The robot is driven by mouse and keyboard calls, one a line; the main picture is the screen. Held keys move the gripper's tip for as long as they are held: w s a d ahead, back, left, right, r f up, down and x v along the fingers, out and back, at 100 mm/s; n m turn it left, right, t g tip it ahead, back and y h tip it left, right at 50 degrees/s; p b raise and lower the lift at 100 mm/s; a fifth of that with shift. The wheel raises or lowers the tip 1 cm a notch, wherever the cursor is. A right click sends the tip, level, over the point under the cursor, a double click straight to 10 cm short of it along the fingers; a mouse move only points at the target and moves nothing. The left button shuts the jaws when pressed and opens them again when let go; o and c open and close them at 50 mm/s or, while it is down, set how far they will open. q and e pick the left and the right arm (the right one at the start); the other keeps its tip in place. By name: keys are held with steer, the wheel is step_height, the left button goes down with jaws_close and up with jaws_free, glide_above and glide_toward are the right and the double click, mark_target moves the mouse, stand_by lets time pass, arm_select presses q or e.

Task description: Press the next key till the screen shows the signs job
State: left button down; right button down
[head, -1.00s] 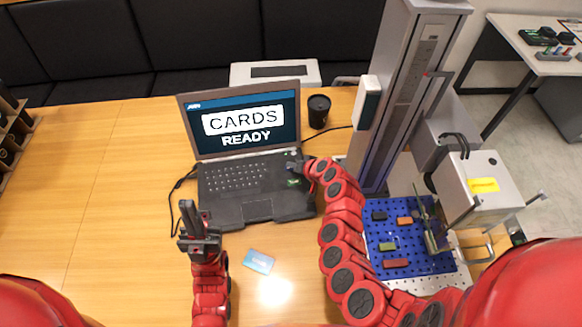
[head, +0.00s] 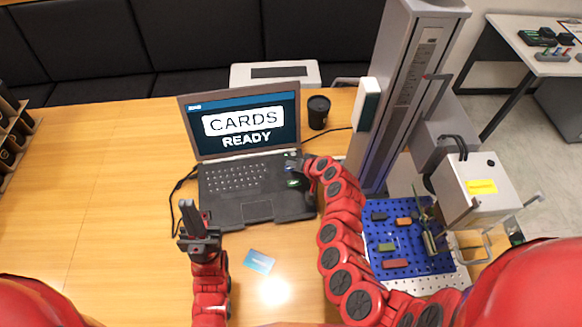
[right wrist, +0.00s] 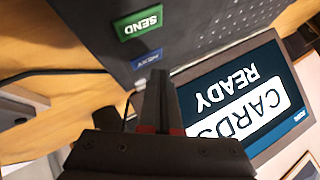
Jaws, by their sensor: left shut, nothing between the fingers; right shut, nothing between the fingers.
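The laptop (head: 245,208) stands open on the table; its screen (head: 243,122) reads "CARDS READY". The same screen shows upside down in the right wrist view (right wrist: 290,70). The blue NEXT key (right wrist: 147,59) and the green SEND key (right wrist: 139,24) are on the laptop's right side; the SEND key also shows in the head view (head: 294,183). My right gripper (right wrist: 158,75) is shut and empty, its tips close beside the NEXT key; I cannot tell whether they touch it. My left gripper (head: 188,208) is shut and empty, in front of the laptop's left corner.
A blue card (head: 259,261) lies in front of the laptop. A black cup (head: 318,112) stands behind its right side. The marker's tall column (head: 395,100) and a blue pegboard plate (head: 385,245) with small tags are at the right. The table's left side is clear.

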steer(key=shift+r, duration=0.1)
steer(key=shift+r+p, duration=1.55)
steer(key=shift+r, duration=0.9)
steer(key=shift+s, duration=0.1)
steer(key=shift+f, duration=0.1)
